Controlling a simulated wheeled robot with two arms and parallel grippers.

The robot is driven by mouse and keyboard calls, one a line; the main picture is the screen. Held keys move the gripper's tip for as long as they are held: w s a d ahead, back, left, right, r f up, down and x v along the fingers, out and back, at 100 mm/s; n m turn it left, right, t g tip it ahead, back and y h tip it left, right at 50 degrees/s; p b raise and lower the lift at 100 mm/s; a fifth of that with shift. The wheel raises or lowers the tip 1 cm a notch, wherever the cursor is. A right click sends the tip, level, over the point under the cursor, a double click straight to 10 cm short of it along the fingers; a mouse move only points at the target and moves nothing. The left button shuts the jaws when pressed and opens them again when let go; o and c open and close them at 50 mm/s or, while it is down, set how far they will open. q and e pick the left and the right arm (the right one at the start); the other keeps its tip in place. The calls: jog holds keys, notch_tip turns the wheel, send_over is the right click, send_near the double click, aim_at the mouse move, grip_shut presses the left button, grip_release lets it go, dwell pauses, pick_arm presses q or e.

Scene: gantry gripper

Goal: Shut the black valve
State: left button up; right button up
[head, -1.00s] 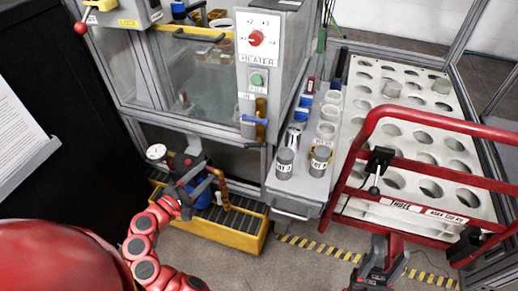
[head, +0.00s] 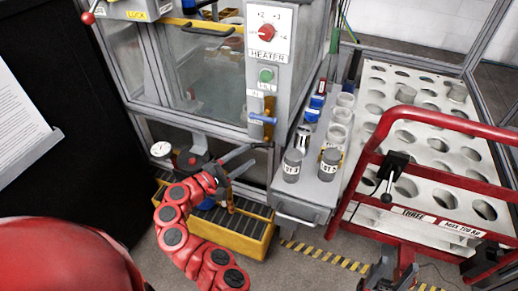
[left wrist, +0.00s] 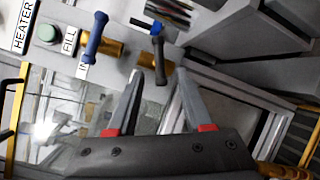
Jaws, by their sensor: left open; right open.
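The black valve's handle (left wrist: 158,60) shows in the left wrist view on a brass fitting (left wrist: 146,59), beside the blue valve handle (left wrist: 95,37). My left gripper (left wrist: 160,78) is open. The lower end of the black handle appears between its fingertips, with a gap on both sides; I cannot tell the depth. In the head view the left gripper (head: 256,155) is at the front of the heater cabinet, below the blue handle (head: 262,119). I cannot make out the black handle there. My right gripper (head: 378,274) is low at the bottom edge, open and apart from the valves.
A yellow tray (head: 250,246) lies under the cabinet. A narrow shelf (head: 313,190) with cups and grey containers stands right of the valves. A red rail (head: 418,170) and a white rack with holes (head: 440,146) are further right.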

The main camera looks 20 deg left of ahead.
aim_at(261, 147)
pick_arm(q)
jog(key=x, duration=0.6)
grip_shut()
